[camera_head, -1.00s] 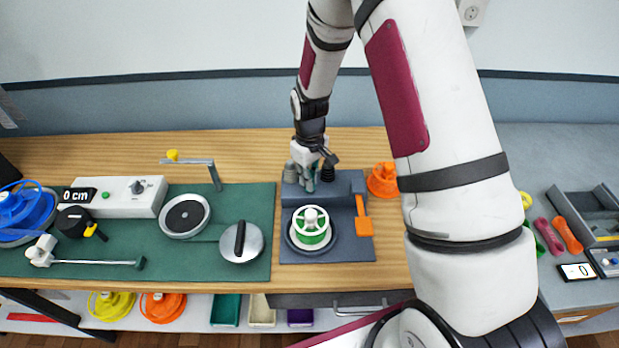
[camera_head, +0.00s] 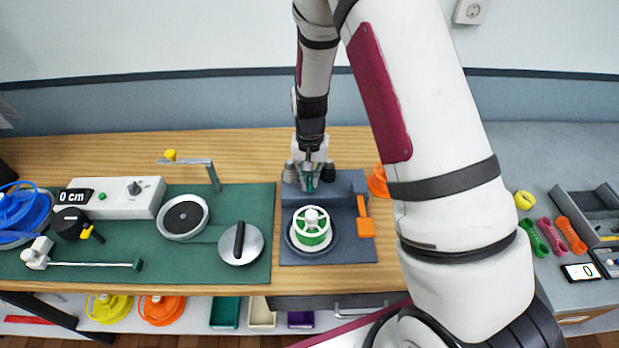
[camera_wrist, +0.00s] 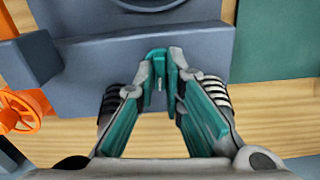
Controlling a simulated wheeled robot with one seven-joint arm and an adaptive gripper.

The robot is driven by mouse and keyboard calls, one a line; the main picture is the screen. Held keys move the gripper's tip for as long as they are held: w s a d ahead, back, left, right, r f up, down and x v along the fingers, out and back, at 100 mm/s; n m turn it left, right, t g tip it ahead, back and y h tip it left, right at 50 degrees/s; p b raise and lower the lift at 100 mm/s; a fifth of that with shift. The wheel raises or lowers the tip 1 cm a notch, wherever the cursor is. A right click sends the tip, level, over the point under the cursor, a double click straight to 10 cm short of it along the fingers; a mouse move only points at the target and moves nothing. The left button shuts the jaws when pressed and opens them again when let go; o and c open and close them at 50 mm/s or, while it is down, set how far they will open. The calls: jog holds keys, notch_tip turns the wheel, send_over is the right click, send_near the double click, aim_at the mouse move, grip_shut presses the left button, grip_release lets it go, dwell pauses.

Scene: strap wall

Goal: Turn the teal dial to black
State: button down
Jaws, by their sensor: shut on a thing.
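The teal dial (camera_wrist: 156,57) is a small teal piece on the raised back part of the blue-grey station, between my fingertips in the wrist view. My gripper (camera_wrist: 161,85) has its fingertips closed on either side of it. In the head view my gripper (camera_head: 308,184) points down onto the back of the station (camera_head: 345,186), and a bit of teal shows at its tips. The dial's colour marks, including black, are hidden or too small to read. My fingers also carry teal pads.
A green and white spool (camera_head: 312,238) sits on the round plate in front of the dial. An orange lever (camera_head: 362,209) stands on its right. An orange spool (camera_head: 377,181) stands right of the station. A green mat (camera_head: 140,262) with tools lies left.

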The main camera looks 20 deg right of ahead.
aim_at(310, 182)
jog(key=m, duration=0.3)
jog(key=shift+m, duration=2.3)
jog(key=c, duration=1.7)
grip_release()
notch_tip(310, 182, up, 12)
jog(key=shift+r, duration=0.1)
